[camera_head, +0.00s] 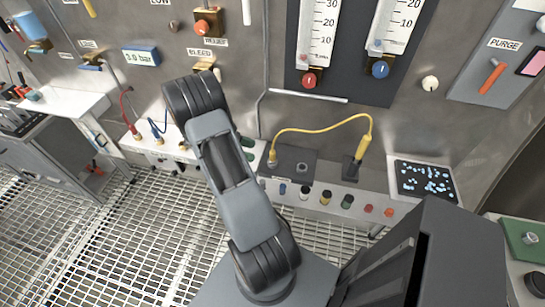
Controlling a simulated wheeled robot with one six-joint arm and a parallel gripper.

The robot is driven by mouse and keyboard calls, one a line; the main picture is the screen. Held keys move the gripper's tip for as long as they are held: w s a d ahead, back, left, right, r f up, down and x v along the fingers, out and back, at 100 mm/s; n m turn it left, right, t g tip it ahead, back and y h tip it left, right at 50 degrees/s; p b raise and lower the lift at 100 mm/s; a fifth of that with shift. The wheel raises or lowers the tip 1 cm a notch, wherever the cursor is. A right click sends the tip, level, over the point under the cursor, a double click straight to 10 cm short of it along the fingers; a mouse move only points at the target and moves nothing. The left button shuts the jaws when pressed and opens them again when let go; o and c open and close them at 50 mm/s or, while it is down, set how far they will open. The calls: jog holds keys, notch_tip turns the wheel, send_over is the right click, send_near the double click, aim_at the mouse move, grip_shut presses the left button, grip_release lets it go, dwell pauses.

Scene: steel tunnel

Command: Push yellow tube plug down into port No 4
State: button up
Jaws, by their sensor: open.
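A yellow tube (325,128) arches over the ledge below the gauge panel. Its left end goes into a fitting (272,158) on the ledge. Its right end carries a thick yellow plug (362,146), which stands slightly tilted at a small dark block (350,169). I cannot tell how deep the plug sits. A dark grey plate with a round metal port (302,167) lies between the two ends. No port number is legible, so I cannot tell which is No 4. My arm rises left of the tube; my gripper is not in view.
Several coloured knobs (326,197) line the ledge's front. A dark tray with pale blue pieces (425,181) lies to the right. Red and blue hoses (128,105) run to the ledge's left part. Two gauges (320,35) hang above. The grated floor (120,240) is clear at left.

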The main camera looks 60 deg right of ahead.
aim_at(273, 156)
jog(key=shift+p+x, duration=0.8)
jog(key=shift+x, duration=3.8)
grip_shut()
